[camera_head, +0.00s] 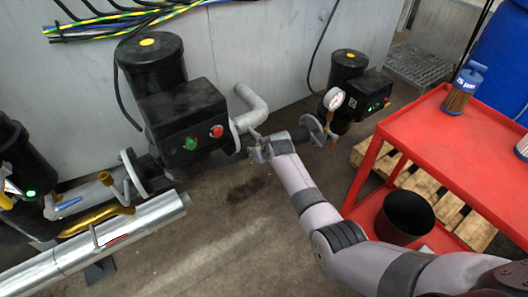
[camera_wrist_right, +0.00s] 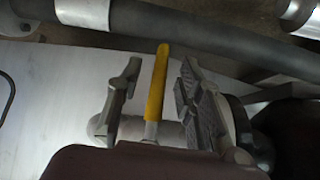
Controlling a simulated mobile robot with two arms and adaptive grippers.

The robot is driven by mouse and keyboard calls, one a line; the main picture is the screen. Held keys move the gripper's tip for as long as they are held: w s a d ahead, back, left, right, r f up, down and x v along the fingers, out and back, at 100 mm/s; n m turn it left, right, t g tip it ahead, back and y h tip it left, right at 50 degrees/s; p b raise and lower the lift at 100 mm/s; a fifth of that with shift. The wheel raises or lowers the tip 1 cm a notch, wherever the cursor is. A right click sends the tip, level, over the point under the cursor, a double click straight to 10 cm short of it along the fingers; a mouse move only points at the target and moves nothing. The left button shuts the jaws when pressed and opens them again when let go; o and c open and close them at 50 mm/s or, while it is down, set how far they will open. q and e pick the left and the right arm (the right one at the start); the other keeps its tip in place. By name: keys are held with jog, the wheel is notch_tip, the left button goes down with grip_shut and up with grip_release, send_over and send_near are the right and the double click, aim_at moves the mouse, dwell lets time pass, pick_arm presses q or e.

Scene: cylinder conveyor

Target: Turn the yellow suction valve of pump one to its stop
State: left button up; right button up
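A yellow valve handle (camera_wrist_right: 155,95) stands lengthwise between the two fingers of my right gripper (camera_wrist_right: 160,68) in the right wrist view. The fingers are open, with a visible gap on each side of the handle. In the head view my right gripper (camera_head: 259,149) is at the pipework right of the middle black pump (camera_head: 183,115). There the gripper hides the handle, so I cannot make it out. My left gripper does not show in either view.
A smaller black pump with a pressure gauge (camera_head: 334,99) stands right of the gripper. A red cart (camera_head: 470,160) with a black bucket (camera_head: 405,215) is at the right, near my arm. A silver pipe (camera_head: 100,240) runs along the lower left. Floor below the gripper is clear.

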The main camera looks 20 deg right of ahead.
jog(key=v, duration=1.1)
jog(key=shift+s, duration=0.15)
